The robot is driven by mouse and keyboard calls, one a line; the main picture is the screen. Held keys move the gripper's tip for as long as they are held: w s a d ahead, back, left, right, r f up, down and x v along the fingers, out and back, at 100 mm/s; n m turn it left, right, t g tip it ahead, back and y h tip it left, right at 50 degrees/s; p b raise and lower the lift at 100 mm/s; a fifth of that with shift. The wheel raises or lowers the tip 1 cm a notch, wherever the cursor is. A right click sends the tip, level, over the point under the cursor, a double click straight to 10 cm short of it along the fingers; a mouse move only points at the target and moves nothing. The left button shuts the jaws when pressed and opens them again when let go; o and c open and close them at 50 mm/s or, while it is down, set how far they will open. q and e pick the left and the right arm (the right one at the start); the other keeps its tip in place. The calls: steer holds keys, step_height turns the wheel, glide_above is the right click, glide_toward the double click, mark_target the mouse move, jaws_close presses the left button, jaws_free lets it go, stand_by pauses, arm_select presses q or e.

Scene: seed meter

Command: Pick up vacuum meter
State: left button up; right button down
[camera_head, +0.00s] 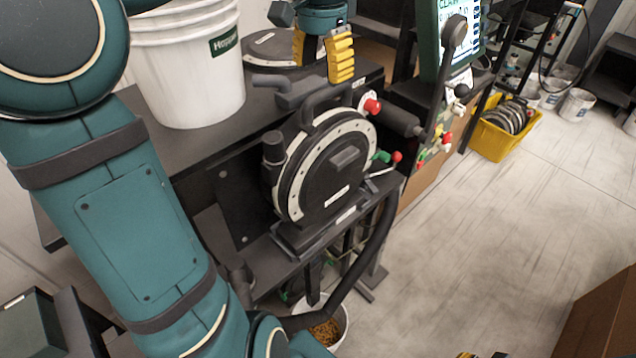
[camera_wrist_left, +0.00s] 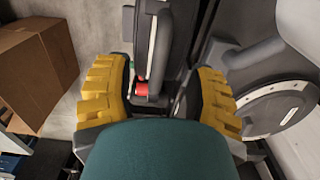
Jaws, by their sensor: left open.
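The vacuum meter, which I take to be the upright round dark unit with a pale rim (camera_head: 331,182), stands on a black stand and has a handle on top. My left gripper (camera_head: 322,58) is open above and behind it, its two yellow fingers apart and pointing down. In the left wrist view the fingers (camera_wrist_left: 160,98) stand either side of a dark upright housing with a red knob (camera_wrist_left: 142,89), with nothing clamped. Small yellow and dark bits at the bottom edge of the head view may be my right gripper (camera_head: 482,355); its jaws are hidden.
A white bucket (camera_head: 190,75) stands on the dark bench at left. Another round lid (camera_head: 268,47) lies behind the meter. A black hose (camera_head: 372,245) curves down past the stand to a bucket of grain (camera_head: 325,330). A yellow crate (camera_head: 500,140) holds discs.

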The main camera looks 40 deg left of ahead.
mark_target(324, 90)
arm_select(q)
steer(key=f, duration=0.2)
steer(key=f+b, duration=0.1)
steer(key=f, duration=0.2)
steer(key=shift+w+f, duration=0.3)
steer(key=shift+f, duration=0.05)
steer(key=shift+r, duration=0.1)
jaws_close()
